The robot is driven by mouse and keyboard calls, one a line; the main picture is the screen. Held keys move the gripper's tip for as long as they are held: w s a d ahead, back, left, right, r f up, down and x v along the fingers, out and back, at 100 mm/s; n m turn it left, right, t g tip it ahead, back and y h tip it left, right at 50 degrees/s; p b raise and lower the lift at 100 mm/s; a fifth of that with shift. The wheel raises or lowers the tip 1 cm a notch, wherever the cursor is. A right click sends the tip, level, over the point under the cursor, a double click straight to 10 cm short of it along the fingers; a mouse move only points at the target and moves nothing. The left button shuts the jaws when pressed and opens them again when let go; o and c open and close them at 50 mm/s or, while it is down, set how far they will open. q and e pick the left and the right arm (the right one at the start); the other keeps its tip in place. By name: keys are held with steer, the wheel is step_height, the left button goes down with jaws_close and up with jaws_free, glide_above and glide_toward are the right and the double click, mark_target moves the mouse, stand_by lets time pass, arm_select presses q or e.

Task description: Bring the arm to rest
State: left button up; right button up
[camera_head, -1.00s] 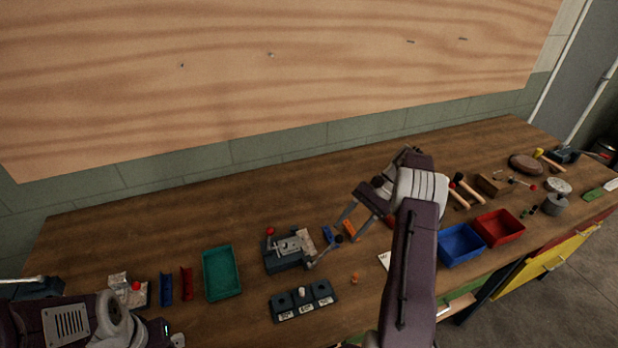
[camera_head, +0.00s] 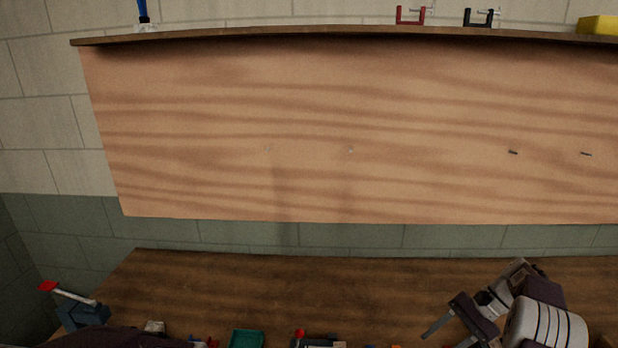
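My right arm's gripper (camera_head: 462,318) is at the lower right, low over the workbench (camera_head: 250,285). One grey finger points down and left; the other finger is not clearly visible, and the bottom edge of the picture cuts off the lower part. I cannot tell whether it is open or holds anything. My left arm shows only as a dark purple link along the bottom left edge. My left gripper is out of view.
A teal tray (camera_head: 246,339) and a red-knobbed device (camera_head: 300,336) peek in at the bottom. A blue-grey tool with a red-tipped lever (camera_head: 80,312) stands at the left bench end. A wooden wall panel (camera_head: 340,130) fills the back, under a shelf (camera_head: 300,37) holding clamps (camera_head: 411,16).

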steer(key=s+a+r+n+g+h, duration=0.1)
steer(key=s+a+r+n+h, duration=0.2)
steer(key=a, duration=0.5)
steer(key=s+a+r+n+g, duration=0.1)
steer(key=s+a+r+n, duration=0.15)
steer(key=a+r, duration=0.4)
steer(key=s+a+f+n+t+h, duration=0.2)
steer(key=s+a+f+n+h, duration=0.15)
steer(key=s+f, duration=0.5)
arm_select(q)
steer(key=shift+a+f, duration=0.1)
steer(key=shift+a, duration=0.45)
arm_select(e)
steer(key=s+d+f+t+h, duration=0.1)
steer(key=d+f+n+t, duration=0.1)
steer(key=d, duration=0.1)
steer(key=shift+s+f+h, duration=0.35)
steer(key=shift+s+f, duration=0.05)
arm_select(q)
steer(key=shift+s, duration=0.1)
arm_select(e)
steer(key=shift+s, duration=0.1)
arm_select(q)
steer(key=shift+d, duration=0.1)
arm_select(e)
steer(key=shift+d, duration=0.15)
